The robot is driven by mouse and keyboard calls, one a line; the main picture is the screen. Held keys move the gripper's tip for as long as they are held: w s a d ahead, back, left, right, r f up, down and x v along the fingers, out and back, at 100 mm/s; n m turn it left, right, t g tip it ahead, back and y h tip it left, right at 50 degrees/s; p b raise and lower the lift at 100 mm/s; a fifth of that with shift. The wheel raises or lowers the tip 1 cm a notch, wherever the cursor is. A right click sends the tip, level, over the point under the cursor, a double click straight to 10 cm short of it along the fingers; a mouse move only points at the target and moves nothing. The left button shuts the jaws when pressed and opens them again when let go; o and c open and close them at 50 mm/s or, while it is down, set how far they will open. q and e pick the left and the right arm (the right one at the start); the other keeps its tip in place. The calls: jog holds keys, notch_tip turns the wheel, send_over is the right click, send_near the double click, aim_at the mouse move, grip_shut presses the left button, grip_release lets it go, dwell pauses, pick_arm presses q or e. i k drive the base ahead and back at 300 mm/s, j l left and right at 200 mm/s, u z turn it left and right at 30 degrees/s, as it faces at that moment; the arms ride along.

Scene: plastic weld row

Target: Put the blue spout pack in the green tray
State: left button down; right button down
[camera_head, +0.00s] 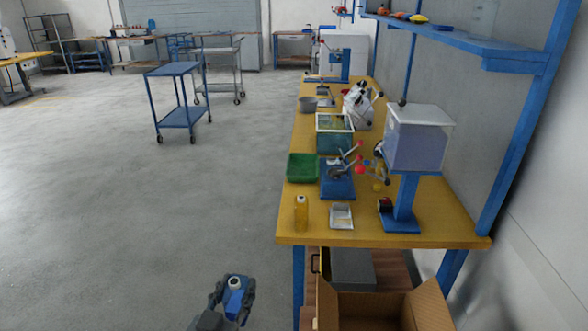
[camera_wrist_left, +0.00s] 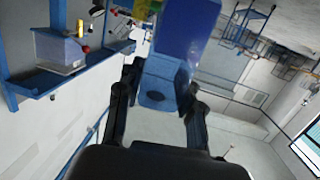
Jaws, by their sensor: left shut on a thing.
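The blue spout pack (camera_head: 235,296) has a pale round cap and is held in my left gripper (camera_head: 232,294), low at the bottom of the head view, in front and to the left of the yellow bench. In the left wrist view the pack (camera_wrist_left: 165,80) sits between both fingers of my left gripper (camera_wrist_left: 158,100), which is shut on it. The green tray (camera_head: 302,167) lies on the left edge of the bench, apart from the pack and farther away. Its visible inside looks empty. My right gripper is not in view.
The yellow bench (camera_head: 440,226) carries a yellow bottle (camera_head: 301,213) near its front left corner, a small white tray (camera_head: 341,215), a blue-based device (camera_head: 338,188) beside the green tray and a teal bin (camera_head: 334,140) behind. An open cardboard box (camera_head: 385,310) stands below the front.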

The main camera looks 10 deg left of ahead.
aim_at(303, 170)
jog(key=i+j+z, duration=0.15)
jog(key=j+z, duration=0.2)
jog(key=j, duration=0.45)
jog(key=j+z, duration=0.4)
jog(key=j, duration=0.4)
jog(key=j+z, duration=0.35)
jog(key=j, duration=0.5)
jog(key=i+j+z, duration=0.15)
jog(key=j, duration=0.2)
jog(key=i+j+z, duration=0.1)
jog(key=i+j, duration=0.15)
jog(key=j, duration=0.15)
jog(key=i+j+z, duration=0.15)
jog(key=j, duration=0.25)
